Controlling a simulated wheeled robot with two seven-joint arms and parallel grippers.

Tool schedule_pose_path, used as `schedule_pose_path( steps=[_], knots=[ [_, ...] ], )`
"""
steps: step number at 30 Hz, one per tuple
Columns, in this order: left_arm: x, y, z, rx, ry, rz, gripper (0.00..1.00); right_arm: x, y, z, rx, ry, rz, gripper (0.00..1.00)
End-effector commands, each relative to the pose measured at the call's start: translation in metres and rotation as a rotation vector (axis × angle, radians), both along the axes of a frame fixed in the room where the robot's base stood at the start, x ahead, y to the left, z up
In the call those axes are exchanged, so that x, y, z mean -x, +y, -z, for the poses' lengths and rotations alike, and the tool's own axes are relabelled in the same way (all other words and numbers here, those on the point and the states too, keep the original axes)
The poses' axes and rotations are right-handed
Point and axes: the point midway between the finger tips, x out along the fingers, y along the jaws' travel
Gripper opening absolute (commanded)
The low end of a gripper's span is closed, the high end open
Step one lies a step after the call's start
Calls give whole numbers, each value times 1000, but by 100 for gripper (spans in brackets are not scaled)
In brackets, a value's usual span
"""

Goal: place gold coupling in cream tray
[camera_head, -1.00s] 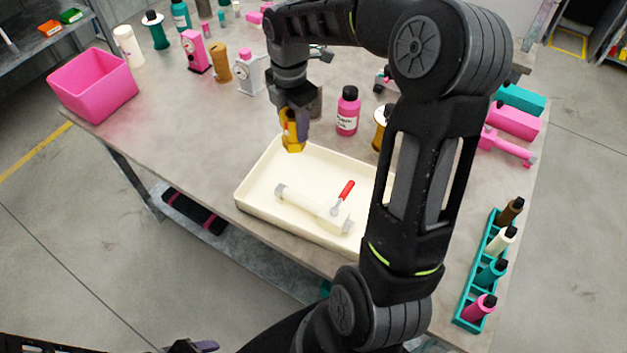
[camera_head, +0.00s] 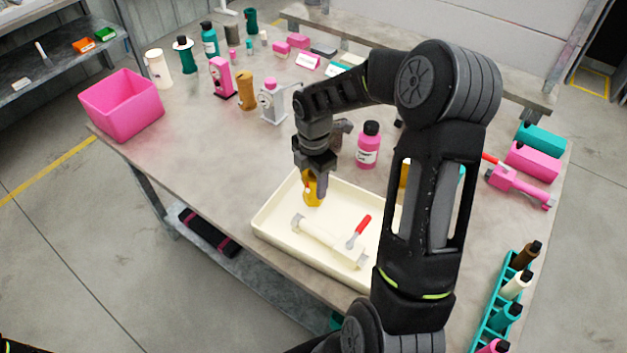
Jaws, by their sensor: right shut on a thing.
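The gold coupling (camera_head: 311,190) is held in my right gripper (camera_head: 313,180), which is shut on it. It is over the back left part of the cream tray (camera_head: 273,213); I cannot tell whether it touches the tray floor. The tray lies near the table's front edge and holds a cream cylindrical part with wider ends (camera_head: 328,239) and a small red-handled tool (camera_head: 359,231). My right arm hides the tray's right side. My left gripper is not in view.
A pink bottle (camera_head: 368,147) stands just behind the tray. A pink bin (camera_head: 122,108) stands at the table's left end. A teal rack (camera_head: 489,318) with several bottles is at the right. Table surface left of the tray is clear.

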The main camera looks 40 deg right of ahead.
Motion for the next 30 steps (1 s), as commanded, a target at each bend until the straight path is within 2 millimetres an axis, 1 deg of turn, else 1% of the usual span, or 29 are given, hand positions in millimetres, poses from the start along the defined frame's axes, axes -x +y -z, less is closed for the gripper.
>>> schedule_pose_path(
  steps=[11, 12, 20, 26, 30],
  knots=[
    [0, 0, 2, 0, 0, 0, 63, -1, 0, 4, 0, -3, 0, 0],
    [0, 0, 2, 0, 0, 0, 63, 0, 0, 5, 0, -2, 0, 47],
    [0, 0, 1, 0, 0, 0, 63, 0, 0, 4, 0, -2, 0, 68],
    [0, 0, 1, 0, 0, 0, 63, 0, 0, 4, 0, -2, 0, 68],
    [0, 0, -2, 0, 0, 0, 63, -1, 0, -1, 0, -2, 0, 68]
  ],
)
